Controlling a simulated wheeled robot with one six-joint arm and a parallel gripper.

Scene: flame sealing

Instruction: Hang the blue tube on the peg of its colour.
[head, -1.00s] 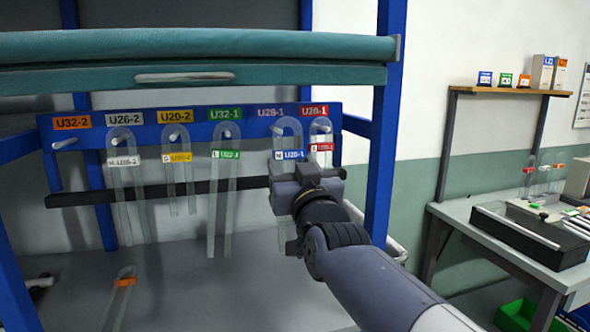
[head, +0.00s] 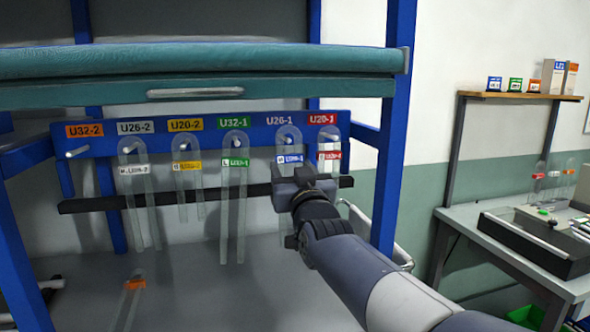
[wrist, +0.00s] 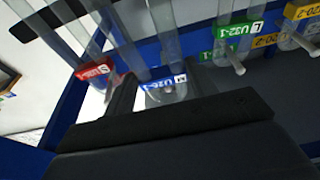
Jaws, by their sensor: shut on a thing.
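The blue tube (head: 289,147) is a clear, upside-down U with a blue label, upright in the head view. My gripper (head: 303,182) is shut on it below the label and hides its lower part. The tube's bend lines up with the peg (head: 286,137) under the blue U26-1 sign (head: 283,120). I cannot tell whether the bend rests on the peg. In the wrist view the blue label (wrist: 163,83) and bend show just beyond my gripper (wrist: 158,100), with a small pale spot inside the bend.
The blue peg rail (head: 262,134) also holds the red-labelled tube (head: 330,157) close on the right, the green-labelled tube (head: 235,165) on the left, and yellow- and white-labelled ones farther left. An orange-labelled tube (head: 133,287) is below. A dark bar (head: 90,204) crosses behind.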

